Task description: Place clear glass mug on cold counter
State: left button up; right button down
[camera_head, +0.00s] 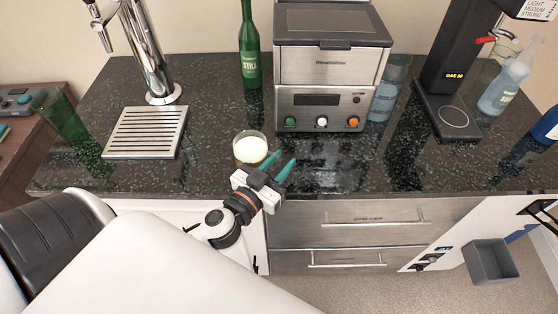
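A clear glass mug (250,148) with pale, foamy-looking contents stands upright near the front of the dark speckled counter (340,172). My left gripper (285,161) has two teal fingers just right of and in front of this mug. The fingers are apart, with nothing visible between them. I cannot tell whether the near finger touches the glass. Another clear glass vessel (391,88) stands right of the steel machine, partly hidden by it. My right gripper does not show.
A steel machine (331,65) with knobs stands behind the gripper. A green bottle (249,45), a tap with drip tray (146,132) and a green glass (61,115) are to the left. A black dispenser (455,75) and spray bottle (504,88) are right. Chiller drawers (350,222) lie below.

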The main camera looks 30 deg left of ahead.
pick_arm(q)
jog(key=shift+r, duration=0.2)
jog(key=shift+s+f, duration=0.2)
jog(key=shift+s, duration=0.1)
jog(key=s+b, duration=0.5)
jog(key=s, duration=0.6)
jog(key=shift+s+a+r, duration=0.2)
jog(key=shift+a+r, duration=0.05)
jog(key=shift+a, duration=0.2)
